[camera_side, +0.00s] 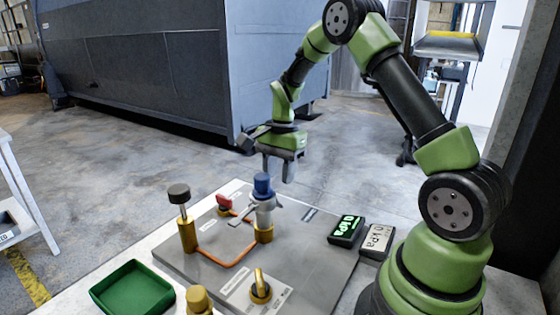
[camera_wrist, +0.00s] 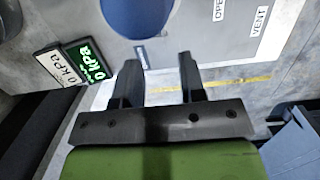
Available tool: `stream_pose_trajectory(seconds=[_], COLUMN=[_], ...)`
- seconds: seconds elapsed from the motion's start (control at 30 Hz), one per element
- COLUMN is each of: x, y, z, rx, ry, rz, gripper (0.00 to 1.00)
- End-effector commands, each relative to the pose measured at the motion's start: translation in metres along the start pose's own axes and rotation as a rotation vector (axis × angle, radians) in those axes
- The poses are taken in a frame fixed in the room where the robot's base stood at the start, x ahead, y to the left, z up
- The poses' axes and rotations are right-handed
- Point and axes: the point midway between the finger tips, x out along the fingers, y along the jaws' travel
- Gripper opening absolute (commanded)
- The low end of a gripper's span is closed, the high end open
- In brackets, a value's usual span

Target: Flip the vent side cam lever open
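A metal coupling (camera_side: 264,213) with a blue cap (camera_side: 263,184) stands upright on a brass base on the grey plate. Two small grey cam levers stick out from it, one toward the left (camera_side: 238,216) and one toward the right (camera_side: 278,211); their exact positions are too small to tell. I cannot tell which is on the vent side. In the wrist view the blue cap (camera_wrist: 137,14) is at the top edge and hides the levers.
A lit kPa display (camera_side: 346,229) stands right. A green tray (camera_side: 133,289) lies front left.

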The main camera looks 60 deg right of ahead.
Motion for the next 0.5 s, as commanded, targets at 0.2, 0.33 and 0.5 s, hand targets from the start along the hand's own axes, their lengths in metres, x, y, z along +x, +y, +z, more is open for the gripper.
stream_pose_trajectory(seconds=[0.2, 0.33, 0.5], x=[-0.028, -0.032, -0.032], y=[0.0, 0.0, 0.0], z=[0.0, 0.0, 0.0], rx=[-0.001, 0.0, 0.0], ry=[0.002, 0.0, 0.0], rz=[-0.001, 0.0, 0.001], gripper=[0.37, 0.37, 0.37])
